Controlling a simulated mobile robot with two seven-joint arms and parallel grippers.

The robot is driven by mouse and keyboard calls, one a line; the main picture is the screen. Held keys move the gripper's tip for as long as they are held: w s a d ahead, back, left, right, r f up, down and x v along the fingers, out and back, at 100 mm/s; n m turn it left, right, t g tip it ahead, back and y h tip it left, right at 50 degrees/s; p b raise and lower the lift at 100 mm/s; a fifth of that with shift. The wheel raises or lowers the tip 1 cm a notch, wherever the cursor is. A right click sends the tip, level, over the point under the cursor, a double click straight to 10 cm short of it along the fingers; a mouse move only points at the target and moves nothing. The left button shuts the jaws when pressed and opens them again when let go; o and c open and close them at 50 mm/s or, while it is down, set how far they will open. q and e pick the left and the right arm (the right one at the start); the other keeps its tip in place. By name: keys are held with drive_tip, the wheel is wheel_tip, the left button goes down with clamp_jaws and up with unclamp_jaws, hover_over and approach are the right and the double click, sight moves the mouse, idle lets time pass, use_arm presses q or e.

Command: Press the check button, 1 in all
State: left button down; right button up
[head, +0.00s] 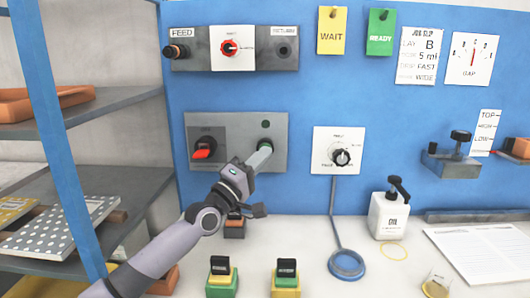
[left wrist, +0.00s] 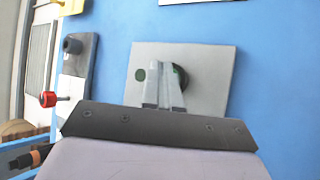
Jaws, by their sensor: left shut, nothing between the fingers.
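A grey panel (head: 225,128) is on the blue wall, with a red lever switch (head: 204,151) at its left and a small dark green lamp (head: 265,124) at its upper right. My left gripper (head: 266,147) is shut and empty, its fingertips at the panel just below the lamp. In the left wrist view, the shut fingers (left wrist: 171,73) overlap a dark round button (left wrist: 182,76) beside the green lamp (left wrist: 140,75). The fingers partly hide this button. I cannot tell whether they touch it or whether it is pressed. My right gripper is not in view.
A FEED panel (head: 255,55) with a red dial is above, and a white dial plate (head: 338,150) is to the right. Two green-and-yellow blocks (head: 222,285) and an oil bottle (head: 388,217) stand on the white table. Shelves (head: 110,103) are at the left.

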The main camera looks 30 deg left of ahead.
use_arm(q)
drive_tip(key=shift+w+a, duration=0.15)
drive_tip(key=shift+w, duration=0.05)
idle(0.6)
drive_tip(key=shift+s+d+p, duration=0.5)
drive_tip(key=shift+s+p, duration=0.25)
drive_tip(key=shift+s, duration=0.1)
